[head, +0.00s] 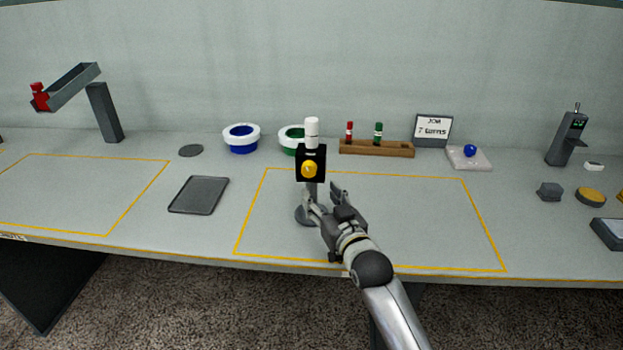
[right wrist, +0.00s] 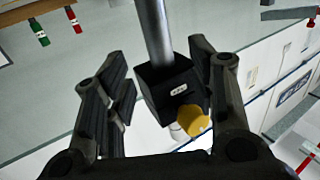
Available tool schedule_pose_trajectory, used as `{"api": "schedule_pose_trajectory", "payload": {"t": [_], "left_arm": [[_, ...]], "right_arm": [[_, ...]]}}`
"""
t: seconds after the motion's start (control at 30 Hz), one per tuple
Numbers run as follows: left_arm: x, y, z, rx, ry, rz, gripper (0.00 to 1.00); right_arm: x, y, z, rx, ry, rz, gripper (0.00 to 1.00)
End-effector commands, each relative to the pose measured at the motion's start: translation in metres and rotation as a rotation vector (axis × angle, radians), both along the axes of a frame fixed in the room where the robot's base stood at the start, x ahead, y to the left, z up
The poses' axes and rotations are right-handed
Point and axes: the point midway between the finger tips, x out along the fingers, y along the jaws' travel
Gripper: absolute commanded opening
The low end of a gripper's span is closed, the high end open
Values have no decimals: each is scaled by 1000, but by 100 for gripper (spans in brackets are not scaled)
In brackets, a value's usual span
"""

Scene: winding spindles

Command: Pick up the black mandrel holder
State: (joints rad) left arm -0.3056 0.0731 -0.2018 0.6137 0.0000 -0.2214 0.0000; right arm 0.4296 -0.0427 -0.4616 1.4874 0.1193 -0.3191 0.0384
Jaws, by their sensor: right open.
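The black mandrel holder (head: 318,155) is a black block with a yellow knob (head: 309,169) on its front and a white cylinder (head: 312,131) on top. It stands upright on a grey post with a round base (head: 303,217). My right gripper (head: 322,194) is open at the post, just below the block. In the right wrist view the holder (right wrist: 160,77) and its metal post (right wrist: 154,28) show between the spread fingers (right wrist: 160,62), with a gap on both sides. Contact cannot be made out. My left gripper is not in view.
The stand is inside a yellow-outlined area of the table (head: 430,225). A dark tray (head: 199,195) lies left. Behind are blue (head: 241,140) and green (head: 289,143) spools and a wooden rack (head: 375,149). The outlined area to the right of my arm is clear.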

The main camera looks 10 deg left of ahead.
Motion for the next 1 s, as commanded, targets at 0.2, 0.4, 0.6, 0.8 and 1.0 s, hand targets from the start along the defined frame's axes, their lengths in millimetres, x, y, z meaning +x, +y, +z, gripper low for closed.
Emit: {"api": "schedule_pose_trajectory", "payload": {"t": [0.2,0.4,0.6,0.8,1.0], "left_arm": [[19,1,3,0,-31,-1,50],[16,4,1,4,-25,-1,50],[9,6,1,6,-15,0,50],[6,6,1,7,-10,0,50],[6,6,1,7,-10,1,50]], "right_arm": [[22,12,-5,-1,0,0,51],[38,20,-6,0,-1,0,51],[42,22,-6,0,-1,0,51],[42,22,-6,0,-1,0,45],[42,22,-6,0,0,0,19]]}}
